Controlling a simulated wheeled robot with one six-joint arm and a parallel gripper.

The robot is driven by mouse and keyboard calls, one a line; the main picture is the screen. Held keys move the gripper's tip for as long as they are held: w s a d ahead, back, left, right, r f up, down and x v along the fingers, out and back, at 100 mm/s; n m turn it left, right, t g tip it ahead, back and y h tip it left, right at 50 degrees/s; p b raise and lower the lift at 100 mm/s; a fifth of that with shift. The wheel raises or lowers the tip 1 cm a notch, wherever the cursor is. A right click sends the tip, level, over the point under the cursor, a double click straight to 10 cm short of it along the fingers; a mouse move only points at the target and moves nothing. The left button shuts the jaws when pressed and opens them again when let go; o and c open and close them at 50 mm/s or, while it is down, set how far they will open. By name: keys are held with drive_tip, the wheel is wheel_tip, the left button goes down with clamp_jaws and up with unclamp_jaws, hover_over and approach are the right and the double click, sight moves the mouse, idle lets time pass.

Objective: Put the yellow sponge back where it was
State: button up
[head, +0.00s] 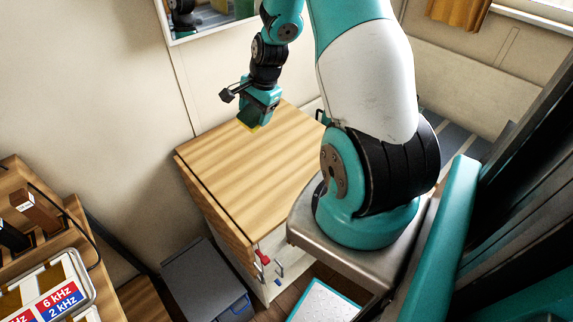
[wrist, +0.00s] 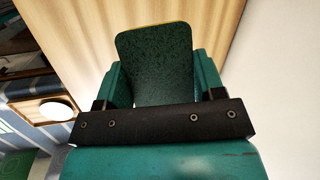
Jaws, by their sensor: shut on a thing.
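The yellow sponge (head: 249,126) is in my gripper (head: 258,108), over the back left of the wooden cabinet top (head: 245,175). In the head view only a thin strip of yellow and dark green shows below the jaws. In the wrist view the sponge (wrist: 155,50) turns its dark green speckled face to the camera, with a yellow rim along its far edge. My gripper (wrist: 158,85) is shut on it, one finger on each side. I cannot tell whether the sponge touches the wood.
The cabinet top is otherwise bare. A grey box (head: 205,280) stands on the floor by the cabinet. Small red and blue items (head: 263,257) show at the cabinet's front. At left is a wooden shelf unit (head: 75,235) with a tray labelled 6 kHz and 2 kHz (head: 55,297). A wall is behind.

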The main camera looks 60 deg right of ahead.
drive_tip(key=s+d+r+m+g+y+p, duration=0.1)
drive_tip(key=s+d+r+m+g+y, duration=0.2)
drive_tip(key=s, duration=0.5)
drive_tip(key=t+p, duration=0.1)
hover_over(283, 171)
drive_tip(key=d, duration=0.1)
drive_tip(key=shift+n, duration=0.4)
drive_tip(key=f, duration=1.4)
drive_tip(key=shift+s+d+f, duration=0.15)
drive_tip(key=shift+s+d, duration=0.05)
drive_tip(key=shift+s, duration=0.05)
drive_tip(key=shift+f+p, duration=0.3)
drive_tip(key=shift+f, duration=2)
drive_tip(key=o, duration=0.9)
drive_tip(key=shift+c, duration=0.2)
drive_tip(key=shift+r, duration=0.1)
